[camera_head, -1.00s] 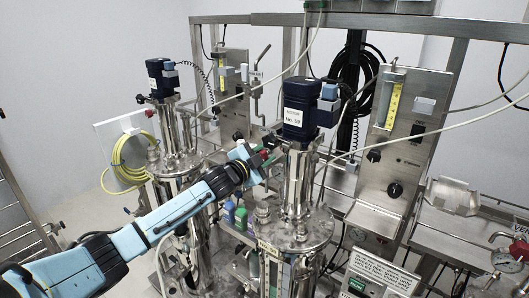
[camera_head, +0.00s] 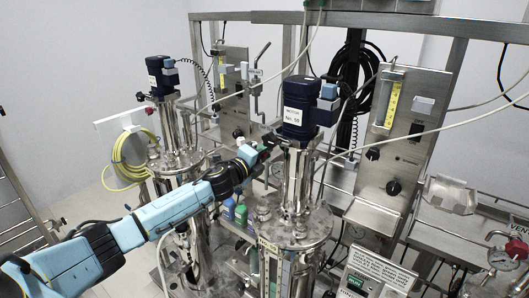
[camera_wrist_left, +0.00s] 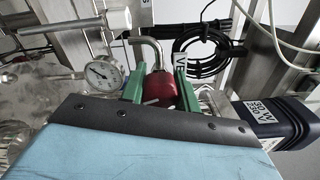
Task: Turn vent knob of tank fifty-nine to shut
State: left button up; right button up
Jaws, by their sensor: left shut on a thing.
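The tank labelled No. 59 stands in the middle of the head view, with a steel lid (camera_head: 290,232) and a dark blue motor (camera_head: 302,108) on top. The motor also shows at the right in the left wrist view (camera_wrist_left: 285,122). My left gripper (camera_head: 269,141) reaches in just left of the motor column. In the left wrist view its green fingers (camera_wrist_left: 160,90) are shut on a red knob (camera_wrist_left: 158,86), one on each side. A bent steel pipe (camera_wrist_left: 148,42) rises behind the knob, and a partly hidden "VE" tag (camera_wrist_left: 180,68) is beside it. My right gripper is out of view.
A second tank with a motor (camera_head: 161,76) stands to the left. A round gauge (camera_wrist_left: 103,73) is left of the knob in the wrist view. A control panel (camera_head: 405,140) stands to the right. Bottles (camera_head: 235,212) stand behind the arm, and thin hoses cross above.

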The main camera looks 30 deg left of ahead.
pick_arm(q)
jog(key=m, duration=0.4)
jog(key=shift+m, duration=0.3)
dwell(0.5)
jog(key=o, duration=1)
jog(key=shift+s, duration=0.1)
jog(key=shift+s+a+b, duration=0.15)
jog(key=shift+s+b, duration=0.15)
jog(key=shift+s, duration=1.9)
jog(key=shift+s+a+b, duration=0.2)
jog(key=shift+s+b, duration=0.1)
jog(key=shift+s, duration=1.9)
jog(key=shift+s+a+b, duration=0.15)
jog(key=shift+s+b, duration=0.15)
jog(key=shift+s, duration=1.9)
